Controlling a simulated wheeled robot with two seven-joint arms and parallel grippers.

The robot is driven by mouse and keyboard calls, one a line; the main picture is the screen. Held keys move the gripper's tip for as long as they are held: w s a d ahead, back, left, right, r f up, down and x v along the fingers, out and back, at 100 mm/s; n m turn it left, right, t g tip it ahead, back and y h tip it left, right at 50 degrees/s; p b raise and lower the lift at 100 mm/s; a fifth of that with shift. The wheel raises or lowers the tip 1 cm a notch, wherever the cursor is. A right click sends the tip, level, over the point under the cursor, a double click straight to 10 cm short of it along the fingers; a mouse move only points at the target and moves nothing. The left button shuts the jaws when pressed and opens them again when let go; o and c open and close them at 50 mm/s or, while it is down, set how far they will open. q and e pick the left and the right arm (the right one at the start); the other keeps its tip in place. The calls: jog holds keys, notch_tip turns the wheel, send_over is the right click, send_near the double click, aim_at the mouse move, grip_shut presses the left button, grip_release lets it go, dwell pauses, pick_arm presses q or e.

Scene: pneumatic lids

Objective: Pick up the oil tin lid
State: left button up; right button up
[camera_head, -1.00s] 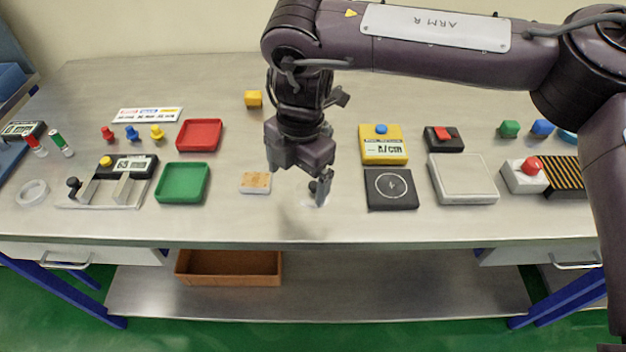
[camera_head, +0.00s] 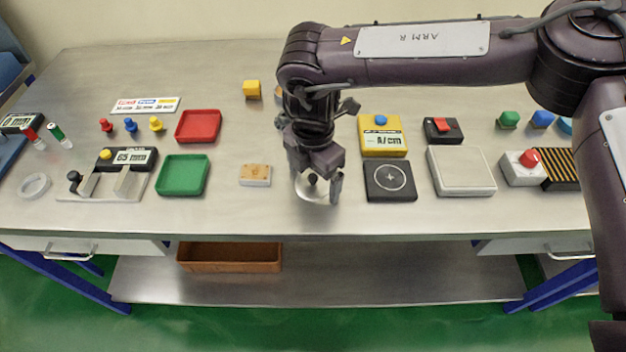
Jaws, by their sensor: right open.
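A round silver lid (camera_head: 314,200) with a dark knob lies on the metal workbench near its front edge, in the middle of the head view. It looks like the oil tin lid. My right gripper (camera_head: 320,180) points down just over it, jaws open. One finger shows to the right of the knob. The other finger is mostly hidden behind the gripper body, so I cannot tell whether either finger touches the knob. My left gripper is not in view.
A black pad (camera_head: 389,182) lies close to the right of the lid, and a small wooden-topped block (camera_head: 255,174) to the left. A green tray (camera_head: 182,176), a yellow device (camera_head: 381,135) and a white scale-like plate (camera_head: 461,172) stand nearby. The bench's front edge (camera_head: 330,237) is close.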

jog(key=c, duration=1.1)
jog(key=shift+o, duration=0.2)
jog(key=shift+r, duration=0.1)
